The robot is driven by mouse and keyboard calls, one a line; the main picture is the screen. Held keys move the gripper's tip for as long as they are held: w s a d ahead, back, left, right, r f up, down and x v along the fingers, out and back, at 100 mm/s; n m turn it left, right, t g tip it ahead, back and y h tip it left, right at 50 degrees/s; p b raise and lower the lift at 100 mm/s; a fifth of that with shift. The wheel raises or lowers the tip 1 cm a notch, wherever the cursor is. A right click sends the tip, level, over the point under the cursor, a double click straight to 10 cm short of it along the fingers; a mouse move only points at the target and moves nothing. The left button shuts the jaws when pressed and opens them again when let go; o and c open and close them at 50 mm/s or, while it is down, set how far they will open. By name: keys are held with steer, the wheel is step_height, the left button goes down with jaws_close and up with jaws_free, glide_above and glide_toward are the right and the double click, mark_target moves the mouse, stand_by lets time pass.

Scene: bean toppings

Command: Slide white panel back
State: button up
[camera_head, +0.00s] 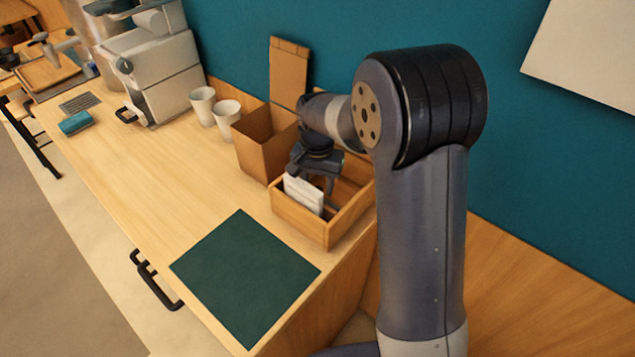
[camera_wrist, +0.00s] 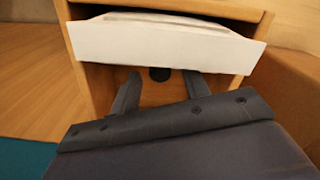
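The white panel (camera_head: 303,193) stands roughly upright in the left part of the open wooden box (camera_head: 300,219). In the wrist view the white panel (camera_wrist: 160,45) spans most of the width of the wooden box (camera_wrist: 84,62). My gripper (camera_head: 316,182) is at the box, close to the panel and partly over it. In the wrist view my gripper (camera_wrist: 161,82) shows two dark fingers spread apart, with their tips just below the panel's lower edge. Nothing shows gripped between them. A dark round spot lies between the fingertips. Whether the fingers touch the panel, I cannot tell.
A taller brown box (camera_head: 262,150) stands right behind the wooden box. Two white cups (camera_head: 215,110) and a coffee machine (camera_head: 155,65) are farther back. A dark green mat (camera_head: 245,278) lies in front. The counter (camera_head: 165,185) left of the boxes is clear.

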jaws_close()
stand_by(0.4)
steer(key=w+d, duration=0.3)
steer(key=shift+w+p, duration=0.1)
steer(key=shift+p, duration=0.2)
steer(key=shift+o, duration=0.4)
jaws_free()
step_height(320, 180, up, 11)
steer(key=b, duration=0.1)
